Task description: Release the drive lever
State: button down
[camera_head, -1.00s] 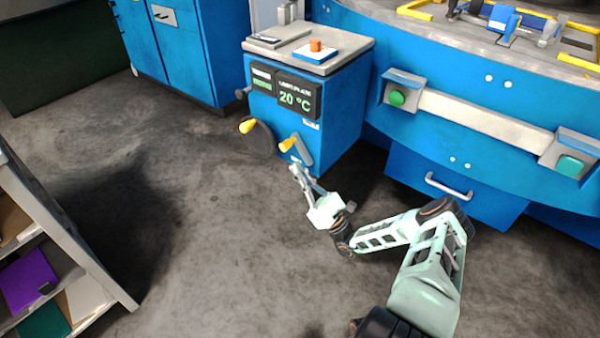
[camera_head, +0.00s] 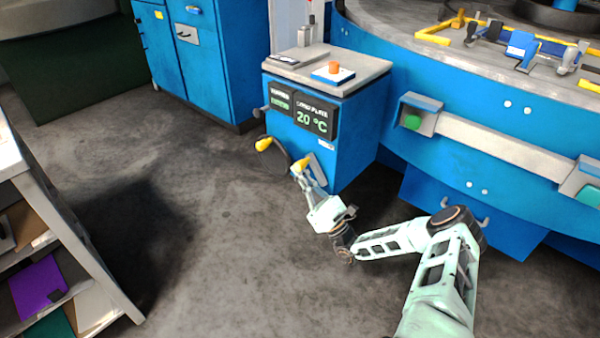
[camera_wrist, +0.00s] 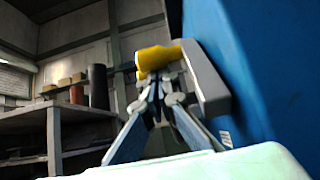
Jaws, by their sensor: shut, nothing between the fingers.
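The drive lever (camera_head: 318,171), a grey bar with a yellow knob (camera_head: 301,164), is on the front of the blue control cabinet (camera_head: 345,150). In the wrist view the yellow knob (camera_wrist: 155,60) points left from the top of the grey bar (camera_wrist: 205,82). My gripper (camera_head: 300,178) is at the lever, its fingertips just below the knob in the picture. In the wrist view my gripper (camera_wrist: 156,82) is shut and empty, its fingertips overlapping the knob's lower edge. I cannot tell whether they touch it.
A dark handwheel with a yellow handle (camera_head: 264,144) is left of the lever. The cabinet carries a 20 °C display (camera_head: 311,120) and an orange button (camera_head: 335,67). A large blue machine with a white rail (camera_head: 495,145) stands right. A shelf (camera_head: 85,245) is at left; floor between is clear.

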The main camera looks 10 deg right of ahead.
jog(key=shift+s+d+r, duration=0.2)
jog(key=shift+r, duration=0.25)
jog(key=shift+s+d+r+p, duration=0.35)
jog(key=shift+s+r+p, duration=0.05)
jog(key=shift+r+p, duration=0.2)
jog(key=shift+s+d+r, duration=0.25)
jog(key=shift+s+d, duration=0.05)
jog(key=shift+s, duration=0.2)
jog(key=shift+s+d+p, duration=0.1)
jog(key=shift+s+p, duration=0.05)
jog(key=shift+p, duration=0.15)
jog(key=shift+f, duration=0.15)
jog(key=b, duration=0.8)
send_near(305, 165)
jog(key=w+a+f, duration=0.1)
jog(key=f, duration=0.1)
jog(key=w+a+f, duration=0.1)
jog(key=w+f, duration=0.1)
jog(key=shift+w+a, duration=0.2)
jog(key=shift+a, duration=0.05)
